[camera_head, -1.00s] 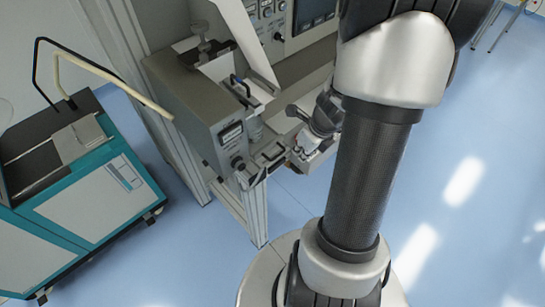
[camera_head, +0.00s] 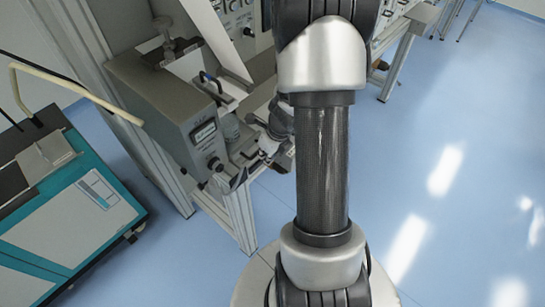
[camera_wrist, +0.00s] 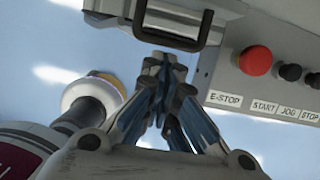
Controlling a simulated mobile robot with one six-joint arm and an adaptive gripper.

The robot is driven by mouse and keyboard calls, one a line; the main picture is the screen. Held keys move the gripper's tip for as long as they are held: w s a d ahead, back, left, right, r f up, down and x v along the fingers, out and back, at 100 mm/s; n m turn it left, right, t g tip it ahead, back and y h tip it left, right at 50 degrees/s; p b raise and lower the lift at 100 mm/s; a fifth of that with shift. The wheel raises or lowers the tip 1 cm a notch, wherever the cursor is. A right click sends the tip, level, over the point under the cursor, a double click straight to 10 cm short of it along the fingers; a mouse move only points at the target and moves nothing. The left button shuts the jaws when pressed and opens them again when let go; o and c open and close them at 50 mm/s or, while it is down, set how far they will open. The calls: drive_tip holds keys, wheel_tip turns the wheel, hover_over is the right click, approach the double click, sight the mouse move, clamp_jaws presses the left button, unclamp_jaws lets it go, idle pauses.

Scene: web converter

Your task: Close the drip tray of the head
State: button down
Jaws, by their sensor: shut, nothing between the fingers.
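The drip tray's dark U-shaped handle (camera_wrist: 170,42) shows at the top of the wrist view, on a pale grey front. My gripper (camera_wrist: 163,65) is shut and empty, its fingertips together just below the handle's bar. They look very close to it, but I cannot tell whether they touch. In the head view my gripper (camera_head: 262,154) is beside the tray area (camera_head: 243,158), low on the grey head unit (camera_head: 165,100). The tray is small there and partly hidden, so how far out it stands is unclear.
A panel with a red E-stop button (camera_wrist: 255,61) and dark buttons lies right of the handle in the wrist view. A teal and white cabinet (camera_head: 75,215) stands at the left of the head view. The blue floor at the right is clear.

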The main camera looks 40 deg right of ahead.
idle(0.3)
drive_tip(key=w+p, duration=0.2)
drive_tip(key=w, duration=0.1)
drive_tip(key=shift+a, duration=0.15)
drive_tip(key=shift+s, duration=0.2)
